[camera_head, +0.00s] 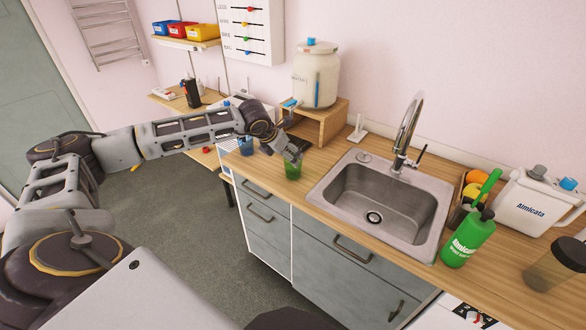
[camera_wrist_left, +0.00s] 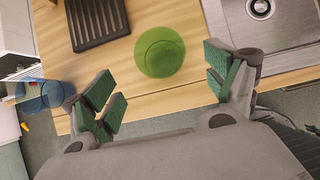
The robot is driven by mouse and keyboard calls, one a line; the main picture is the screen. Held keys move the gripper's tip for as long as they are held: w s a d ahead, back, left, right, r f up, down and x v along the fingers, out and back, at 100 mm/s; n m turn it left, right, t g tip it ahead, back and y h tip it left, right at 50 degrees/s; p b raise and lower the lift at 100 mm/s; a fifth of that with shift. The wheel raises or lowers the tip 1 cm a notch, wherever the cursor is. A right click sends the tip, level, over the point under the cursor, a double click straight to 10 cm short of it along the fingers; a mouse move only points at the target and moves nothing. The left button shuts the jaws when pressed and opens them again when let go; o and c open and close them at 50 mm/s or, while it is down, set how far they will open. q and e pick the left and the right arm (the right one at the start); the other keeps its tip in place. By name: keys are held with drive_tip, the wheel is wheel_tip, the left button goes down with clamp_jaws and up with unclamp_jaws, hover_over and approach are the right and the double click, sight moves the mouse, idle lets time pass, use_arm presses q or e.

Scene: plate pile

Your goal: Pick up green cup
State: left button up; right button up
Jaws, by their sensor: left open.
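The green cup (camera_head: 293,168) stands on the wooden counter, left of the sink, in the head view. In the left wrist view the green cup (camera_wrist_left: 160,52) is seen from above, beyond and between the fingertips, not touched by them. My left gripper (camera_head: 289,147) is just above and beside the cup in the head view. In the left wrist view my left gripper (camera_wrist_left: 162,88) has its green-padded fingers spread wide and empty. My right gripper is not in view.
A blue cup (camera_wrist_left: 44,94) is close outside the left finger; it also shows in the head view (camera_head: 246,146). A dark slatted tray (camera_wrist_left: 98,20) lies behind. The sink (camera_head: 380,205) is to the right. A dispenser (camera_head: 315,75) stands on a wooden stand.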

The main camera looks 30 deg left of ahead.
sight(293, 167)
use_arm(q)
drive_tip(key=shift+x, duration=0.75)
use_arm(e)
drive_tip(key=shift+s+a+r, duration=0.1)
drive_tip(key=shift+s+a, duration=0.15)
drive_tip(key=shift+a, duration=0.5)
use_arm(q)
drive_tip(key=shift+w+d+f+p, duration=0.15)
drive_tip(key=shift+w+f+p, duration=0.25)
drive_tip(key=shift+f, duration=0.15)
drive_tip(key=x, duration=0.2)
drive_tip(key=shift+w+f+p, duration=0.15)
drive_tip(key=shift+f+p, duration=0.15)
drive_tip(key=shift+p, duration=0.05)
drive_tip(key=shift+w+f, duration=0.25)
drive_tip(key=shift+f, duration=0.3)
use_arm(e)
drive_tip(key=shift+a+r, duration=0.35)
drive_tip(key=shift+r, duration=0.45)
